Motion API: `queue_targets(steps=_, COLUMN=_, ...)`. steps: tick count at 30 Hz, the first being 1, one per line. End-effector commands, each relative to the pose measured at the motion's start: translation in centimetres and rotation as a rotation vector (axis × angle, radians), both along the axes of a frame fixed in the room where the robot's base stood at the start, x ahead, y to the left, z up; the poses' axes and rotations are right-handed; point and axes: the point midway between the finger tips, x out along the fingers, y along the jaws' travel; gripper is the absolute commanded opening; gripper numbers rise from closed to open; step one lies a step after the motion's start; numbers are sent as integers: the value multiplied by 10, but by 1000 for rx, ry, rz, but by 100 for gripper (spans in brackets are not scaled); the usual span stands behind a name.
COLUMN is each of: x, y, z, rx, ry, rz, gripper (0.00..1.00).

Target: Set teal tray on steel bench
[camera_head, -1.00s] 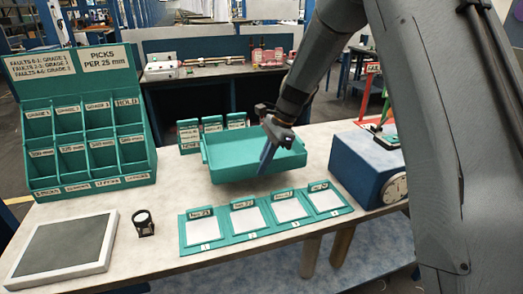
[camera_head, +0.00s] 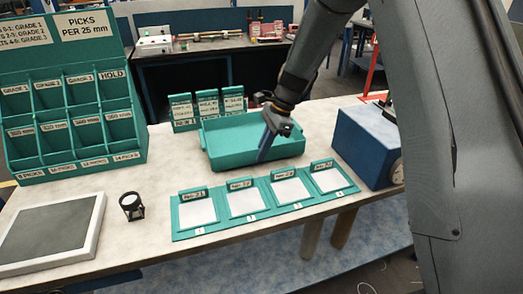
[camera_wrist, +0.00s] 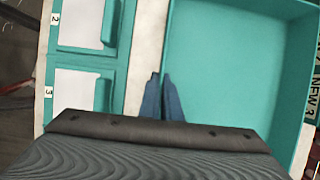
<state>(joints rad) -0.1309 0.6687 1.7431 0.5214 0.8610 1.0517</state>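The teal tray (camera_head: 232,156) is an open, shallow box at the middle of the bench in the head view. It looks level, with its underside at or very near the pale top of the bench (camera_head: 165,150); I cannot tell for sure that it touches. My gripper (camera_head: 264,153) points down at the tray's near wall, right of its middle. In the wrist view the blue fingertips (camera_wrist: 163,96) are close together at the wall of the tray (camera_wrist: 235,60), one on each side. The gripper appears shut on that wall. The wall between the fingers is mostly hidden.
A teal rack of four card pads (camera_head: 262,197) lies just in front of the tray. Teal label holders (camera_head: 207,108) stand close behind it. A blue box (camera_head: 366,147) is to the right. A magnifier (camera_head: 131,206), a dark framed pad (camera_head: 50,238) and a compartment rack (camera_head: 70,110) are left.

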Motion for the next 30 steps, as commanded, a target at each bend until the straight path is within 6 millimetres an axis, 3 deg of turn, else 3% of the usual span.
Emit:
queue_targets(steps=23, x=1, y=0, z=-9, rx=0, ry=-2, rz=-1, gripper=0)
queue_targets(steps=27, x=1, y=0, z=-9, rx=0, ry=-2, rz=0, gripper=22)
queue_targets(steps=30, x=1, y=0, z=-9, rx=1, ry=-2, rz=0, gripper=26)
